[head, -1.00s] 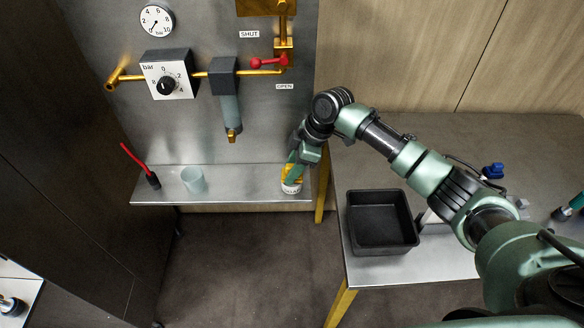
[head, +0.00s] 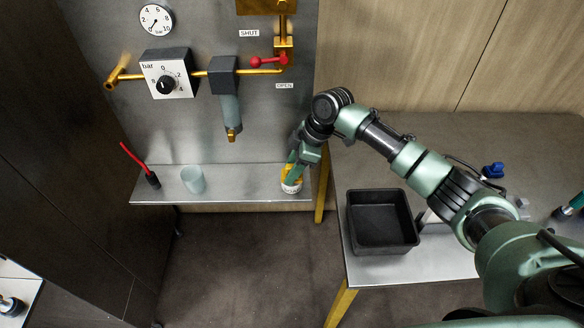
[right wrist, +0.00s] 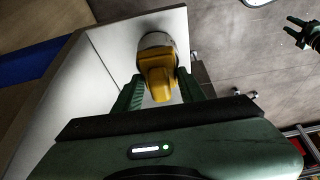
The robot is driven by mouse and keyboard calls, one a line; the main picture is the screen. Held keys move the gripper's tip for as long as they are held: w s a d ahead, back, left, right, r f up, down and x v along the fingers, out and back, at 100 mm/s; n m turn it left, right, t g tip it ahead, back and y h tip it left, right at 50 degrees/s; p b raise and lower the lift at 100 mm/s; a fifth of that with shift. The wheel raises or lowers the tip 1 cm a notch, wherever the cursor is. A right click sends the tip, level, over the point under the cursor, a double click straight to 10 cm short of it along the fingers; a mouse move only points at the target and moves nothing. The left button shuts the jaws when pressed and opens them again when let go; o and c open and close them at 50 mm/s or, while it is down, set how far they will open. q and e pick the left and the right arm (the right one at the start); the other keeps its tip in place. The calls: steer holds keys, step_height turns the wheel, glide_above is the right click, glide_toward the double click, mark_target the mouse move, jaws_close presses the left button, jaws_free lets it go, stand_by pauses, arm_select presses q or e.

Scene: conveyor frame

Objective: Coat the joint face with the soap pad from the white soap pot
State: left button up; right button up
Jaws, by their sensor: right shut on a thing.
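The white soap pot (head: 291,187) stands at the right end of the metal shelf. A yellow soap pad handle (right wrist: 158,80) rises from the pot, whose rim shows behind it in the right wrist view. My right gripper (head: 293,165) is shut on the yellow handle, pointing down at the pot. The pad's lower end is hidden. Brass pipework (head: 258,71) with several joints runs across the grey panel above; I cannot tell which joint face is meant. My left gripper (right wrist: 298,34) appears at the upper right of the right wrist view, fingers apart and empty.
A pale cup (head: 193,179) and a dark holder with a red stick (head: 152,180) stand on the shelf (head: 240,186). A round gauge (head: 156,19) and red valve handle (head: 268,62) are on the panel. A black tray (head: 382,222) sits on the right-hand table.

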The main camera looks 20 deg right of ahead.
steer(key=shift+f, duration=0.4)
steer(key=shift+s+f, duration=0.1)
stand_by(1.7)
step_height(320, 180, up, 7)
steer(key=p, duration=0.7)
stand_by(0.4)
